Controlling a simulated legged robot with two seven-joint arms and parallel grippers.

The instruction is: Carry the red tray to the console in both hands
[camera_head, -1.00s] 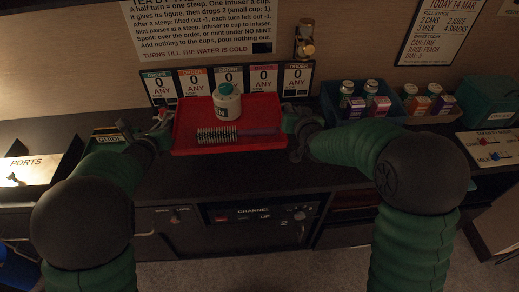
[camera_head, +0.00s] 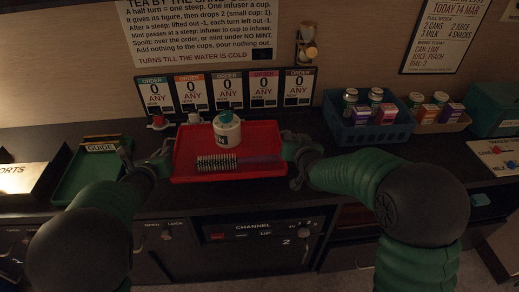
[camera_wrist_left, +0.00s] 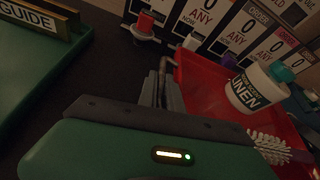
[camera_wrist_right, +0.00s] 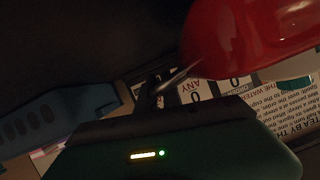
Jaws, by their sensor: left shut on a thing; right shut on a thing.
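The red tray (camera_head: 262,171) is held between my two grippers, low over the dark counter's front part in the head view. It carries a white bottle with a teal cap (camera_head: 227,129) and a brush with white bristles (camera_head: 217,162). My left gripper (camera_head: 165,158) is shut on the tray's left edge. In the left wrist view the tray (camera_wrist_left: 200,85) is beside the fingers. My right gripper (camera_head: 292,152) is shut on the tray's right edge; in the right wrist view the tray (camera_wrist_right: 225,40) is seen close up. The console (camera_head: 258,232), labelled CHANNEL, is below the counter's front edge.
Several order cards (camera_head: 227,92) stand along the wall behind the tray. A green guide tray (camera_head: 92,168) lies to the left. A blue crate (camera_head: 368,125) with bottles and boxes stands to the right, with a brown box (camera_head: 440,121) beside it.

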